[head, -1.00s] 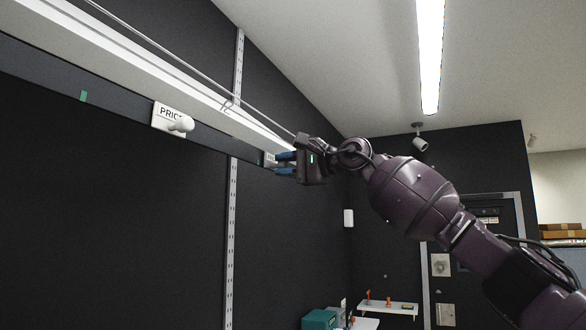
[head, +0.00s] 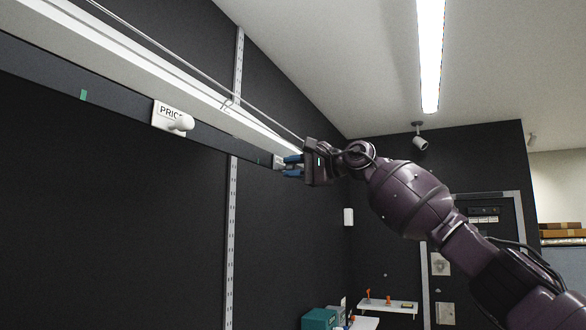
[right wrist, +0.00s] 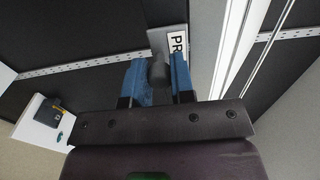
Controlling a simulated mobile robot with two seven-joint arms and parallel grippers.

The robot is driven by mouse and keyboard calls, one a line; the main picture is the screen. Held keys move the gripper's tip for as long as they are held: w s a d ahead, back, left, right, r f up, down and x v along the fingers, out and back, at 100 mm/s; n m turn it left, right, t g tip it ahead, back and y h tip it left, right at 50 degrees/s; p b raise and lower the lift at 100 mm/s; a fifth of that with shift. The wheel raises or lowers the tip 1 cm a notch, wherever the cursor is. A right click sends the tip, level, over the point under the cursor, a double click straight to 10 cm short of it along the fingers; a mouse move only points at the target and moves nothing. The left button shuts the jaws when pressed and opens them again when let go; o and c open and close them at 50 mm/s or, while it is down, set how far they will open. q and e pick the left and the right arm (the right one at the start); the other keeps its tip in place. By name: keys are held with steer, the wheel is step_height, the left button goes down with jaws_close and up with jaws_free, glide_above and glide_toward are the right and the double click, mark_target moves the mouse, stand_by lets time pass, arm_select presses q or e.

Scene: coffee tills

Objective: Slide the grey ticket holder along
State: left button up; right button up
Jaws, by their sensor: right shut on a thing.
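The grey ticket holder is a small plate (right wrist: 176,42) with "PR" lettering and a dark grey knob (right wrist: 159,72). In the head view only a sliver of its plate (head: 278,161) shows beside my gripper, at the far right part of the wall rail (head: 215,139). My right gripper (head: 288,166) has its blue fingers shut on the knob; in the right wrist view the fingers (right wrist: 160,80) stand either side of it. The wrist hides part of the holder. My left gripper is not in view.
A second holder (head: 165,115), marked "PRIC" with a white knob, sits farther left on the rail. A green mark (head: 83,95) is left of it, and a small teal mark (head: 258,160) lies just left of the gripped holder. A white ledge (head: 150,62) runs above the rail.

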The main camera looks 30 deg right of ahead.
steer(key=shift+d, duration=0.1)
steer(key=shift+w+d, duration=0.8)
steer(key=shift+d, duration=0.2)
steer(key=o, duration=1)
steer(key=shift+d, duration=0.15)
steer(key=shift+c, duration=0.2)
arm_select(q)
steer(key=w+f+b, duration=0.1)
steer(key=b, duration=0.2)
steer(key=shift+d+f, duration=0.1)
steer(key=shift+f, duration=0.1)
arm_select(e)
steer(key=v, duration=1)
steer(key=shift+s+d, duration=0.2)
steer(key=shift+s, duration=0.15)
